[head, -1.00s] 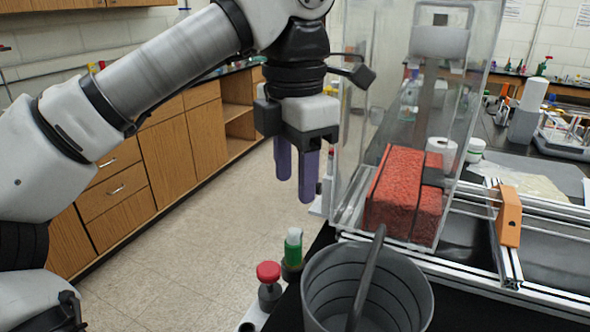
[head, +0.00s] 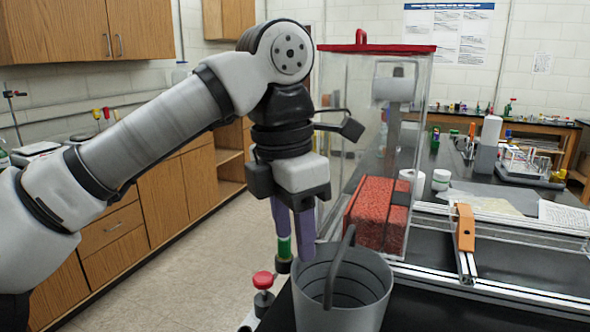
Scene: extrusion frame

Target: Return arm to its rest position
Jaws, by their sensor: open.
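My arm reaches in from the left in the head view. My gripper (head: 293,222) hangs at its end, pointing down, with two purple fingers. It is open, with nothing between the fingers. It hangs left of the clear box and above and behind the grey bucket in the picture. The right finger's lower end shows close to the bucket's far rim; I cannot tell the depth between them.
A grey bucket (head: 343,295) with a dark handle stands on the black bench. A clear box (head: 425,150) with a red lid holds a red block (head: 378,212). A red-capped bottle (head: 263,292) and a green bottle (head: 285,255) stand left. Open floor lies left.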

